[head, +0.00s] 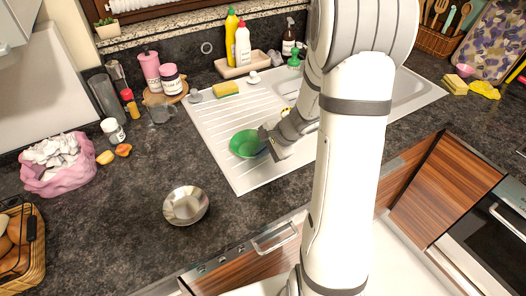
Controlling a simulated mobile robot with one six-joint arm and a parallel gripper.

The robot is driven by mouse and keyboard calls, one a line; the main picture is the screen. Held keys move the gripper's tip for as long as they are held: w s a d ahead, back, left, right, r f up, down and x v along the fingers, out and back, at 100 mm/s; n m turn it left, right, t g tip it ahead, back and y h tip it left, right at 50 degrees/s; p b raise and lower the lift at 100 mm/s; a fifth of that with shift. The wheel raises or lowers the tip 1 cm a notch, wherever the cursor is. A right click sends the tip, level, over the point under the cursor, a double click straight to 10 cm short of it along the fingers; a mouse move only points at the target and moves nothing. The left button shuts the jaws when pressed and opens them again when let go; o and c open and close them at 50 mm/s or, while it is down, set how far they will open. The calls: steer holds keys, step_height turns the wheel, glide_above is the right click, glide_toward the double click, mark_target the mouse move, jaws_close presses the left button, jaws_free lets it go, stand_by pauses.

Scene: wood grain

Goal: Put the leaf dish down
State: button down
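The leaf dish (243,144), a green round bowl, is over the lower left part of the white sink's ribbed drainboard (213,122). My gripper (268,143) is at the right rim of the dish and looks shut on it. The fingertips are small and partly hidden against the rim. Whether the dish touches the drainboard or hangs just above it cannot be told from this one view. My arm comes down from the upper right and hides part of the sink.
A metal bowl (186,205) stands on the dark counter in front. A yellow sponge (225,89) lies at the drainboard's back edge. Bottles (243,45) stand in a tray behind. A pink bag (57,166) and a basket (22,245) are at left.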

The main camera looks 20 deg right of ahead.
steer(key=shift+r, duration=0.1)
steer(key=shift+f, duration=0.25)
steer(key=c, duration=1.9)
jaws_free()
steer(key=shift+r, duration=0.1)
steer(key=shift+c, duration=0.2)
